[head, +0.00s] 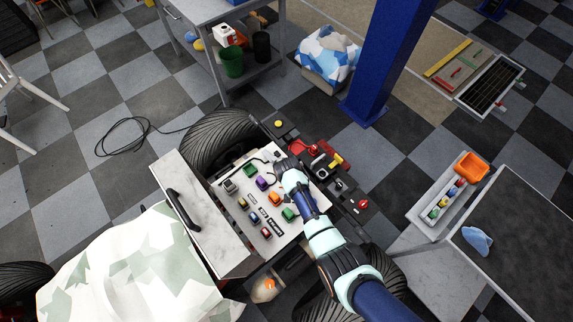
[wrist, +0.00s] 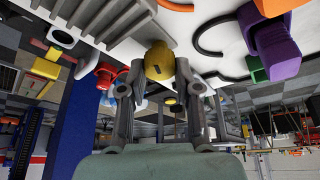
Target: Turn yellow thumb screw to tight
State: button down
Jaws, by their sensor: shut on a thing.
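In the head view my gripper (head: 284,166) is at the upper right part of the white panel (head: 236,212). It hides the thumb screw there. How far the screw is turned cannot be told.
Several coloured connectors, including a purple one (head: 262,183) and a green one (head: 289,214), stand on the panel close to my gripper. A blue post (head: 385,60) rises behind. A camouflage cover (head: 130,270) lies at front left.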

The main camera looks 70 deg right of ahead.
jog(key=shift+m, duration=0.5)
jog(key=c, duration=0.8)
grip_release()
jog(key=v, duration=1.2)
jog(key=shift+w, duration=0.15)
